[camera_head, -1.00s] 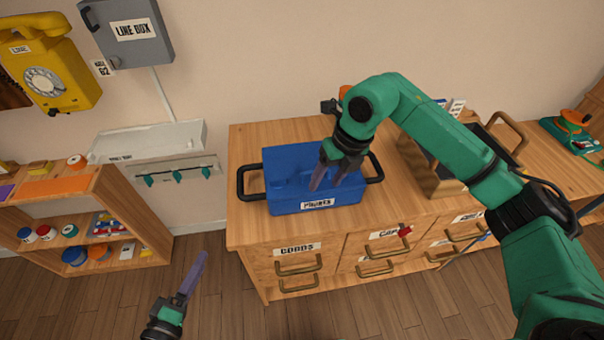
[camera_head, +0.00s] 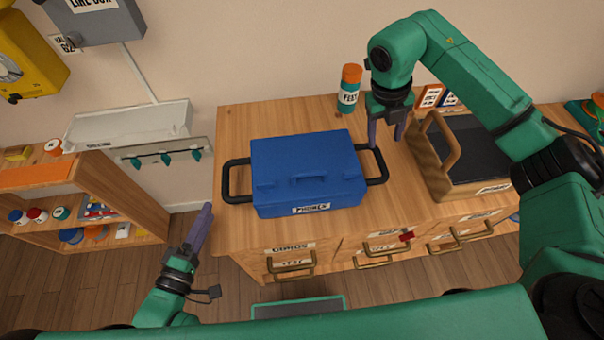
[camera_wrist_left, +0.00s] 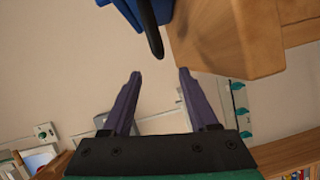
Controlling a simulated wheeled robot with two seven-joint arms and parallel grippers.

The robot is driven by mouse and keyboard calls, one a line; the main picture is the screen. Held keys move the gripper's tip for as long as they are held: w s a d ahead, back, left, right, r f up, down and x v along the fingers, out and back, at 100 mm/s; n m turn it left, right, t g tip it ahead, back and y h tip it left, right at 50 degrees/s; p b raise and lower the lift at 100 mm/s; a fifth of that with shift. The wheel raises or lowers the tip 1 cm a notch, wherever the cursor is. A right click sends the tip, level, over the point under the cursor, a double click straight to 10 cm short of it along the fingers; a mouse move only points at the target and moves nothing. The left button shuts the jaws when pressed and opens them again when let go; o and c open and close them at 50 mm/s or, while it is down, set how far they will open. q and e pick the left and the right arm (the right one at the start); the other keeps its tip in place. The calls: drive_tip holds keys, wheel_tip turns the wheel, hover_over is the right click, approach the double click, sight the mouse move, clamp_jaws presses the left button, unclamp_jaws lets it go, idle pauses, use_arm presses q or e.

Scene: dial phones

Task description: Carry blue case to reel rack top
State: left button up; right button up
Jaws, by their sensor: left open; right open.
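The blue case (camera_head: 308,170), labelled as phones, sits flat on the wooden cabinet top, with a black handle on each side. My right gripper (camera_head: 386,132) is open beside the case's right handle (camera_head: 378,165), its fingers pointing down. My left gripper (camera_head: 202,228) is open and empty, off the cabinet's left edge and lower than the case's left handle (camera_head: 232,182). In the left wrist view, the case (camera_wrist_left: 125,8) and its black handle (camera_wrist_left: 152,32) show beyond the open fingers (camera_wrist_left: 158,78). The low wooden rack (camera_head: 125,195) at the left holds several reels.
A tool crate with a wooden handle (camera_head: 440,150) stands right of the case. A bottle with an orange cap (camera_head: 349,92) stands behind it. A white wall shelf (camera_head: 130,125) and a rail with teal hooks (camera_head: 165,157) are above and beside the rack.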

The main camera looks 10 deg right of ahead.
sight(225, 175)
use_arm(q)
drive_tip(key=x, duration=1.2)
use_arm(e)
drive_tip(key=x, duration=1.2)
drive_tip(key=shift+s+f, duration=0.1)
use_arm(q)
clamp_jaws()
use_arm(e)
clamp_jaws()
